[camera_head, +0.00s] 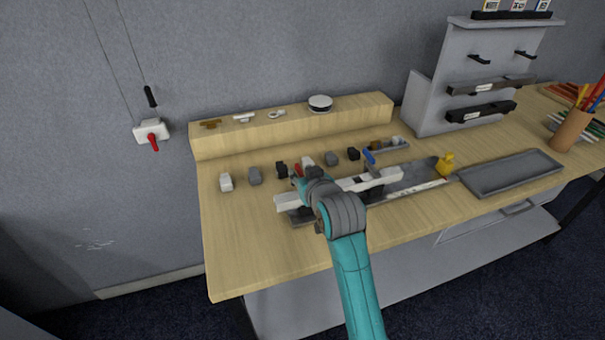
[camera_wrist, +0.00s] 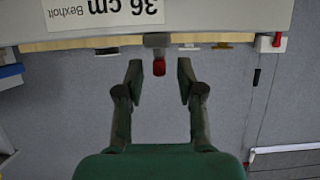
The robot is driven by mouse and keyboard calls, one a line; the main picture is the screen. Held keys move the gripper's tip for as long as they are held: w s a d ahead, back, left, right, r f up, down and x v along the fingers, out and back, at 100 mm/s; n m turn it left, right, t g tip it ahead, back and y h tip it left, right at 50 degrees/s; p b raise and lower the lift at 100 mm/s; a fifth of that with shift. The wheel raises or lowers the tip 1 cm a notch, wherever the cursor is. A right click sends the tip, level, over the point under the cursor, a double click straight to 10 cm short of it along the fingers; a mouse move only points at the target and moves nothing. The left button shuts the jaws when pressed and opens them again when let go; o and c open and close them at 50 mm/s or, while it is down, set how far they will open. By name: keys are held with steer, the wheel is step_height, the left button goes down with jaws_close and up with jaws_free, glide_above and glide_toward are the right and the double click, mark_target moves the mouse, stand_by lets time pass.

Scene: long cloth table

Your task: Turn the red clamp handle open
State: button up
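The red clamp handle (camera_wrist: 159,67) shows in the wrist view as a short red tip on a grey bracket (camera_wrist: 157,41) at the edge of a pale labelled piece (camera_wrist: 200,15). My gripper (camera_wrist: 159,75) is open, with one finger on each side of the red handle and a visible gap on both sides. In the head view a small red part (camera_head: 298,170) shows just beside my wrist, over the left part of a long white piece (camera_head: 372,181). My wrist hides most of the clamp and the fingers there.
A blue handle (camera_head: 369,157) stands farther right along the white piece. Several small blocks (camera_head: 255,176) line the table behind it. A grey tray (camera_head: 510,172) and yellow bottle (camera_head: 446,164) are at right. A wall switch (camera_head: 152,132) has another red lever. The front left tabletop is clear.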

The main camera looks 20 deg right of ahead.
mark_target(298, 172)
steer(key=shift+w, duration=0.1)
jaws_close()
steer(key=shift+a, duration=0.15)
steer(key=m+h, duration=0.3)
steer(key=shift+a+h, duration=0.3)
steer(key=m+g+h, duration=0.2)
steer(key=m+h, duration=0.2)
steer(key=shift+w+a+g+h, duration=0.3)
steer(key=shift+a+g, duration=0.1)
steer(key=m+g+h, duration=0.2)
steer(key=m, duration=0.1)
steer(key=m+g+h, duration=0.1)
steer(key=m+g, duration=0.1)
steer(key=shift+w+a+h, duration=0.2)
steer(key=shift+w+h, duration=0.1)
steer(key=shift+w, duration=0.05)
steer(key=shift+w+a+m+g+h, duration=0.1)
steer(key=shift+m+g+h, duration=0.15)
steer(key=shift+m+g, duration=0.55)
steer(key=shift+w+d+m+g+h, duration=0.1)
steer(key=shift+w+m+g+h, duration=0.1)
steer(key=shift+m+g, duration=0.55)
steer(key=shift+w+a+m+g+h, duration=0.1)
steer(key=shift+m+g+h, duration=0.15)
steer(key=shift+m+g, duration=0.55)
steer(key=shift+f+g, duration=0.15)
steer(key=shift+g, duration=0.1)
